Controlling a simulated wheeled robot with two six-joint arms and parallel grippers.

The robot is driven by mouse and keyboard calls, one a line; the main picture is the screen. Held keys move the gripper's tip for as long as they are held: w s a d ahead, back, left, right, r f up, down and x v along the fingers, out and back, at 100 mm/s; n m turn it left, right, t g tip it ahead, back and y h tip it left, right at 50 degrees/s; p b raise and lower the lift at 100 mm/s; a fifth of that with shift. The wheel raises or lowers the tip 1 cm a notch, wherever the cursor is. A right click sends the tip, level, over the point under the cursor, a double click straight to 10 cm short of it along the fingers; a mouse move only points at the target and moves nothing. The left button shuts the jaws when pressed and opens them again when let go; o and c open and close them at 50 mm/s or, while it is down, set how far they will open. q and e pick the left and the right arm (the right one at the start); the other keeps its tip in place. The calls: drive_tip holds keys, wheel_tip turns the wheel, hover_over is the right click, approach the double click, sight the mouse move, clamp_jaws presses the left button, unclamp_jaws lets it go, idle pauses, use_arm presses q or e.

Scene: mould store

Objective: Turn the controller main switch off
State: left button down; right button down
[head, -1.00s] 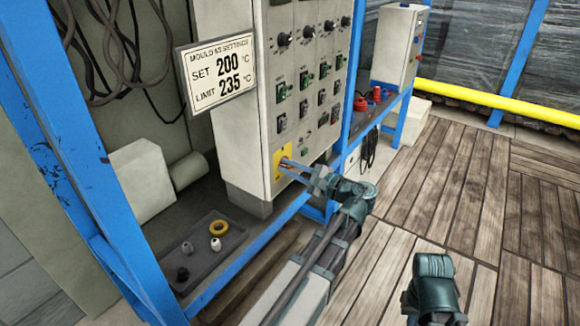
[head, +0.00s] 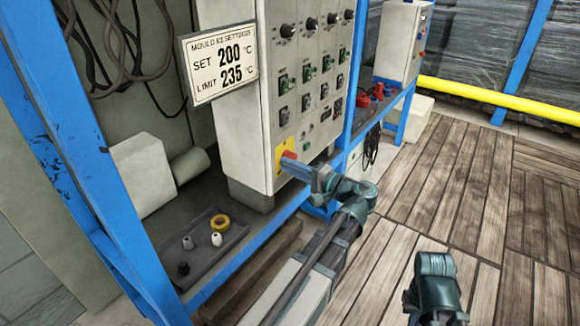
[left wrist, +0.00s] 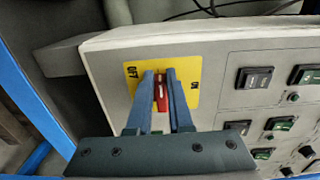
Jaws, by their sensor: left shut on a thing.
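The main switch is a red handle (head: 289,155) on a yellow plate (head: 278,161) low on the front of the pale controller cabinet (head: 236,135). In the left wrist view the handle (left wrist: 161,97) lies between the fingers of my left gripper (left wrist: 161,78), which is shut on it. The yellow plate (left wrist: 187,92) reads OFF at its left and ON at its right there. The handle runs up and down the picture between these marks. In the head view my left gripper (head: 300,166) reaches the switch from the front right and partly covers the plate. My right gripper does not show.
Rows of green and black rocker switches (head: 308,74) and knobs sit above the main switch. A sign (head: 217,65) reads SET 200, LIMIT 235. A dark tray (head: 232,240) with small parts stands left on the blue-framed shelf. The plank floor (head: 470,190) at right is clear.

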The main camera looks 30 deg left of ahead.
use_arm(q)
drive_tip(key=shift+w, duration=0.2)
drive_tip(key=c, duration=0.8)
unclamp_jaws()
drive_tip(key=shift+s+a, duration=0.15)
drive_tip(key=shift+s, duration=0.05)
drive_tip(key=d, duration=0.9)
drive_tip(key=s+d, duration=0.1)
drive_tip(key=d, duration=0.4)
drive_tip(key=shift+a, duration=0.1)
